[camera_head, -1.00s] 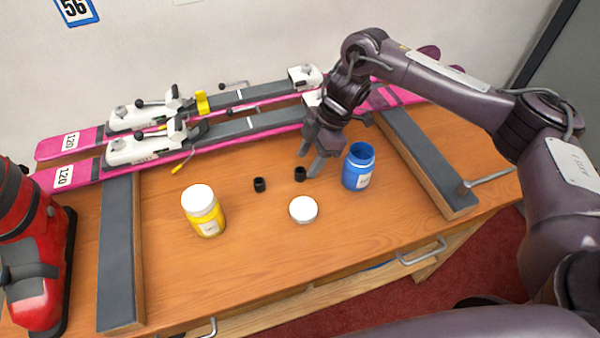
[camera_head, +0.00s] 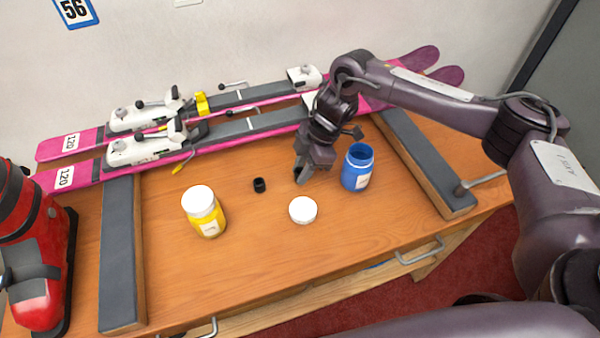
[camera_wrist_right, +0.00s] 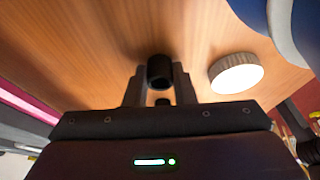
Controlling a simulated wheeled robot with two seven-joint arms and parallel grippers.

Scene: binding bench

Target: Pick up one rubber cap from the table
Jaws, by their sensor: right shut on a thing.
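My right gripper (camera_head: 301,176) is down at the table, left of the blue bottle. It is shut on a black rubber cap (camera_wrist_right: 160,70), which shows between its two fingertips in the right wrist view (camera_wrist_right: 159,80). In the head view the fingers mostly hide this cap. I cannot tell whether it still touches the table. A second black rubber cap (camera_head: 259,185) stands on the wooden table (camera_head: 260,260), left of the gripper. My left gripper is not in view.
A white lid (camera_head: 303,210) lies just in front of the gripper. An open blue bottle (camera_head: 357,167) stands close on its right. A yellow bottle with a white lid (camera_head: 204,211) is further left. Pink skis (camera_head: 230,131) lie behind. A red boot (camera_head: 35,255) is far left.

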